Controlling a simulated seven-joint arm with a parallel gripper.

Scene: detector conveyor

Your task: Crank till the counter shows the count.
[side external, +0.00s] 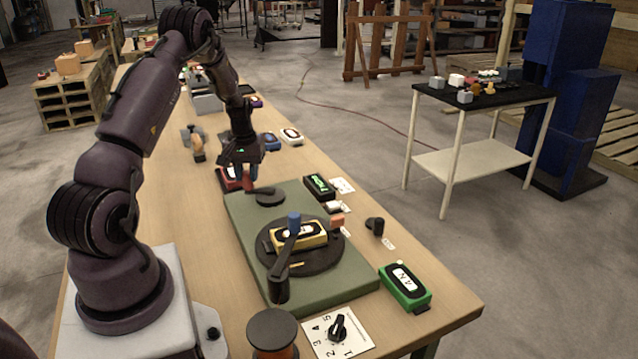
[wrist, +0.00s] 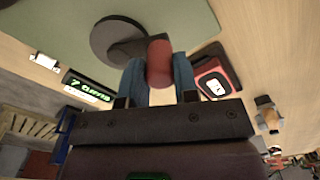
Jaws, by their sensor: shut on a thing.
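My gripper (side external: 245,176) is at the far end of the green board (side external: 345,277). In the wrist view its blue fingers (wrist: 158,80) are shut on the red crank handle (wrist: 158,55). The handle stands on a dark arm over the dark crank disc (wrist: 112,38), which also shows in the side view (side external: 270,199). The counter (side external: 319,186) is a dark box with lit green characters, right of the crank. The counter also shows in the wrist view (wrist: 88,87); I cannot read its characters surely.
A dark turntable (side external: 270,262) on the board carries a yellow box (side external: 313,238) under a blue-knobbed arm (side external: 291,240). A red box (side external: 228,182) is close by my gripper. A green box (side external: 405,288), a numbered dial (side external: 338,328) and an orange spool (side external: 272,330) stand near the front.

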